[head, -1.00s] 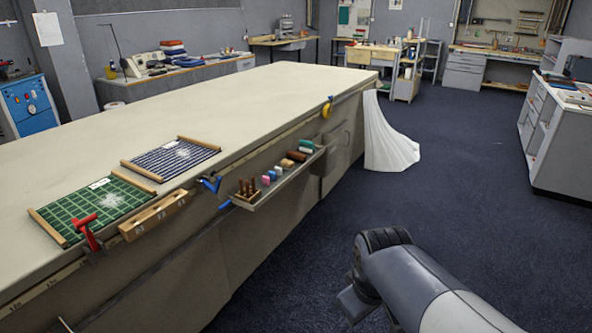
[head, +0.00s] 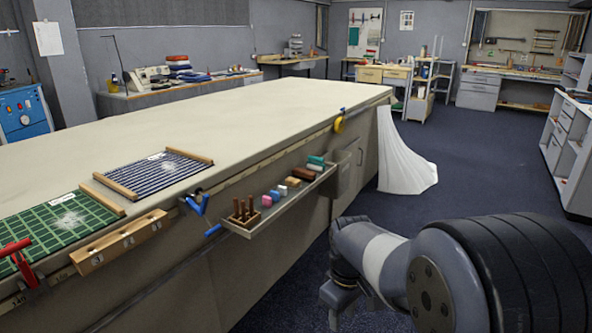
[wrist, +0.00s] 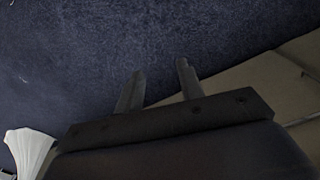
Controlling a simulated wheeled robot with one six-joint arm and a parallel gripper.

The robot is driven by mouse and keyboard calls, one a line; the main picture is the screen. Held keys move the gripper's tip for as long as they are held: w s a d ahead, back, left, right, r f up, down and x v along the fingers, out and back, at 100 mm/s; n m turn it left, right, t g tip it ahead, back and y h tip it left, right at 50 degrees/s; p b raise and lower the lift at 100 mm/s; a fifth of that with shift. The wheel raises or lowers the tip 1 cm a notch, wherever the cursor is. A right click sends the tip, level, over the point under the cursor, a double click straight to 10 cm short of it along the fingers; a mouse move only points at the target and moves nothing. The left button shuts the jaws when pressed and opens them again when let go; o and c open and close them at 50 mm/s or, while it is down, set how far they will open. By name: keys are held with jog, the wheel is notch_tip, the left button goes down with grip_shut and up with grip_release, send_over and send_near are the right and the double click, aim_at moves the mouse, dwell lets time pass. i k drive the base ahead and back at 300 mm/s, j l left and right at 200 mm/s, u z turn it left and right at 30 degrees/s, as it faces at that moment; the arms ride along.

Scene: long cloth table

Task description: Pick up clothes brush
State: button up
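A narrow tray (head: 262,222) hangs along the long side of the cloth table and holds a row of small things. Among them is a brown, brush-like piece (head: 304,174) toward the far end, which may be the clothes brush. It is too small to be sure. My gripper (wrist: 160,70) is open and empty in the wrist view, its two fingers apart above the dark blue carpet. No brush shows in the wrist view. In the head view my arm is low on the right, apart from the tray.
The long table (head: 250,120) fills the left. On it lie a green patterned cloth (head: 60,222) and a blue striped one (head: 158,172). A red clamp (head: 18,262) and a blue clamp (head: 196,203) stick out at its edge. White cloth (head: 402,160) hangs beyond; carpet is open to the right.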

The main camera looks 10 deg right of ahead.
aim_at(309, 176)
jog(key=i+l+u, duration=0.1)
jog(key=i, duration=0.4)
jog(key=i+l, duration=0.25)
jog(key=i, duration=0.25)
jog(key=i+l+u, duration=0.15)
jog(key=i, duration=0.4)
jog(key=i+l, duration=0.3)
jog(key=i, duration=0.2)
jog(key=i+l+u, duration=0.15)
jog(key=i, duration=0.35)
jog(key=i+l+u, duration=0.1)
jog(key=i+l, duration=0.35)
